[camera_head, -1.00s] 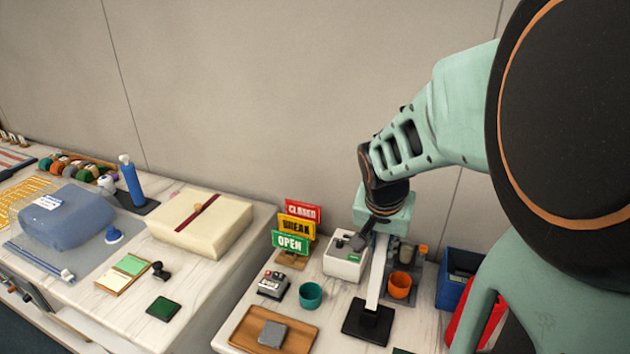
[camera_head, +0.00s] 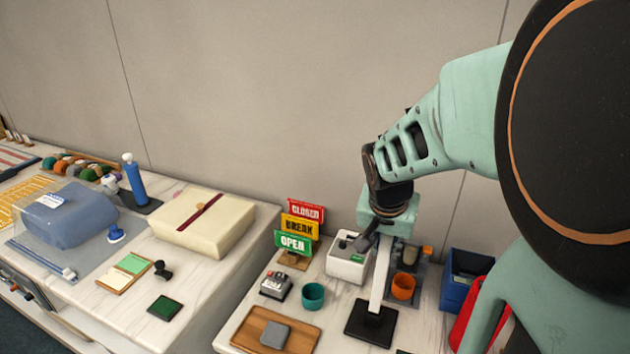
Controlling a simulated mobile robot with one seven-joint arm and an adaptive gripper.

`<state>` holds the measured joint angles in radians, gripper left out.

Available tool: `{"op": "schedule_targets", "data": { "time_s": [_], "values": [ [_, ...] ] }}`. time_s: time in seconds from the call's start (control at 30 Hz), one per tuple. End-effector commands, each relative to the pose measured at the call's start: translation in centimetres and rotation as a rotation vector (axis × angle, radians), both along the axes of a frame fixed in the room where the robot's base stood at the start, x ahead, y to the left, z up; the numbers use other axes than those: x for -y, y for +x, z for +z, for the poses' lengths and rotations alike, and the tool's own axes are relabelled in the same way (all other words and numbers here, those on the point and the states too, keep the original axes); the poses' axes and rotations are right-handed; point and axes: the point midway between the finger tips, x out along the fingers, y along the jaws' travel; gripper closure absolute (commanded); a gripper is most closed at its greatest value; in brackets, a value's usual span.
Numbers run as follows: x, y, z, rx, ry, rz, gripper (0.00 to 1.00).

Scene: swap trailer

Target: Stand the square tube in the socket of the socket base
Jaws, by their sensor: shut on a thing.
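The square tube (camera_head: 380,277) is a long white bar. Its upper end is at my gripper (camera_head: 384,240), which is shut on it. The tube stands close to upright, with a slight lean to the right in the picture. Its lower end meets the middle of the black square socket base (camera_head: 360,331) on the table. The socket opening is hidden by the tube, so I cannot tell how deep the end sits. My fingertips are small and partly hidden by the wrist.
Close by are an orange cup (camera_head: 403,287), a teal cup (camera_head: 313,296), a white box (camera_head: 347,268) and a sign stand (camera_head: 296,242). A wooden tray (camera_head: 253,333) with a grey block lies front left. A blue bin (camera_head: 458,290) stands right.

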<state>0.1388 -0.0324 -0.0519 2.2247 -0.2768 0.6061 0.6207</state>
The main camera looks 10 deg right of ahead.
Motion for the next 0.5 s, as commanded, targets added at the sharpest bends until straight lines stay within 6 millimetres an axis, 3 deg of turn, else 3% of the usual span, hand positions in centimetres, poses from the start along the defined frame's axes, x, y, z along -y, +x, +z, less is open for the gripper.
{"op": "schedule_targets", "data": {
  "time_s": [0.5],
  "values": [
    [0.01, 0.03, -0.44, 0.001, -0.001, 0.0, 1.0]
  ]
}}
